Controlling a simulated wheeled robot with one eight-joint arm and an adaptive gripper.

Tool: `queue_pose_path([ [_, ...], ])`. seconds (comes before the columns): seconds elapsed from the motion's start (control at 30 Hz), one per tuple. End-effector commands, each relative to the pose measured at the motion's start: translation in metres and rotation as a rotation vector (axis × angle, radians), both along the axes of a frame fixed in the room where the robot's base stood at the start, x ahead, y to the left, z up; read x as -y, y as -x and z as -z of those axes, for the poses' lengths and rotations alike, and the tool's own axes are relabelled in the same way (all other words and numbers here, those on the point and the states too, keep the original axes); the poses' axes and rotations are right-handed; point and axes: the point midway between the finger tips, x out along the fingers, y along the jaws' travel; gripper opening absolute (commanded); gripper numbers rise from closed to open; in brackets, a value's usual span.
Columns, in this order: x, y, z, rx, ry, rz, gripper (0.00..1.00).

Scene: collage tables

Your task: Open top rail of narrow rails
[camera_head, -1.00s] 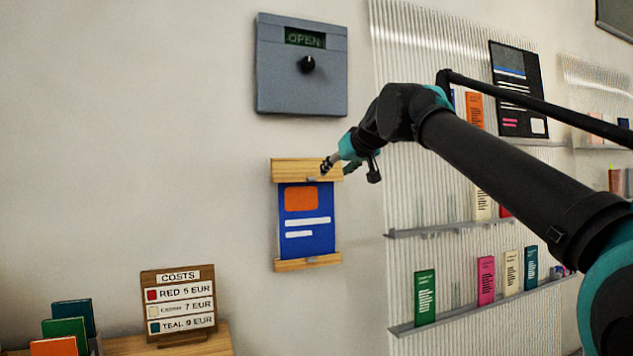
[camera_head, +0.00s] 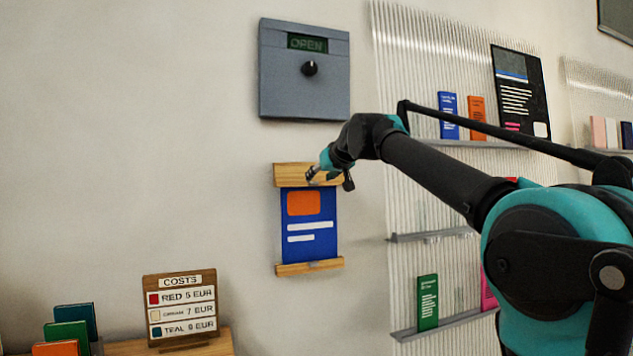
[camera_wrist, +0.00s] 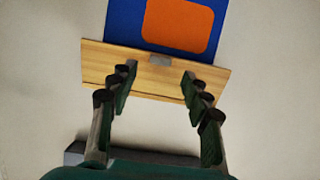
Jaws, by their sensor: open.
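The narrow rails are two light wooden bars on the wall, with a blue poster (camera_head: 308,226) with an orange block between them. The top rail (camera_head: 290,174) is at the poster's upper edge, and the bottom rail (camera_head: 300,268) is at its lower edge. My gripper (camera_head: 318,174) is at the right part of the top rail in the head view. In the wrist view, the open, empty fingers (camera_wrist: 158,85) lie either side of the middle of the top rail (camera_wrist: 150,84). A small grey clip (camera_wrist: 159,59) shows on the rail between them. Whether the fingers touch the rail is unclear.
A grey wall box (camera_head: 303,75) reading OPEN, with a black knob, hangs above the rails. Ribbed panels with booklet shelves (camera_head: 440,236) are to the right. A costs sign (camera_head: 181,305) stands at lower left. The wall left of the rails is bare.

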Motion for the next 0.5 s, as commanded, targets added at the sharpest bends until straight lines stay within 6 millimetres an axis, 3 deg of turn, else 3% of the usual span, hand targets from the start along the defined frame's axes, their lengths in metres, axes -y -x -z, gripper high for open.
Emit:
queue_pose_path([
  [0.2,-0.01,-0.025,0.011,0.0,0.0,0.0,0.48],
  [0.5,-0.014,-0.033,0.015,0.0,0.0,0.0,0.48],
])
